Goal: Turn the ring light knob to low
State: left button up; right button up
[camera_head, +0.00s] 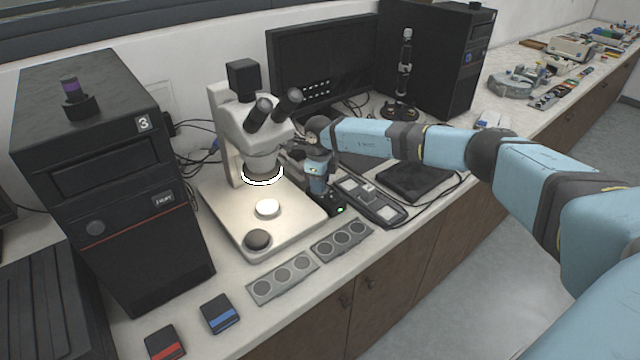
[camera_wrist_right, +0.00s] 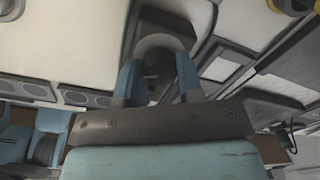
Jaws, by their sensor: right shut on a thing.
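The microscope (camera_head: 245,125) stands on its pale base, and its ring light (camera_head: 262,180) glows white under the head. A small dark control box (camera_head: 336,210) with a green lamp sits on the bench just right of the base. My right gripper (camera_head: 318,190) points down at this box and hides most of its top. In the right wrist view, the fingers are on either side of a round dark grey knob (camera_wrist_right: 160,45), shut on it. The knob's pointer and markings cannot be made out. My left gripper is not in view.
A grey tray (camera_head: 368,198) lies close right of the control box, with a black pad (camera_head: 415,181) beyond. Two sample holders (camera_head: 283,279) lie before the microscope. A monitor (camera_head: 325,65) stands behind. A black computer tower (camera_head: 105,180) stands at left.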

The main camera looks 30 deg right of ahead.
jog(key=shift+n, duration=0.4)
jog(key=o, duration=0.9)
jog(key=shift+o, duration=0.2)
notch_tip(320, 180, up, 14)
jog(key=shift+s+a+b, duration=0.15)
jog(key=shift+b, duration=0.25)
jog(key=shift+f, duration=0.15)
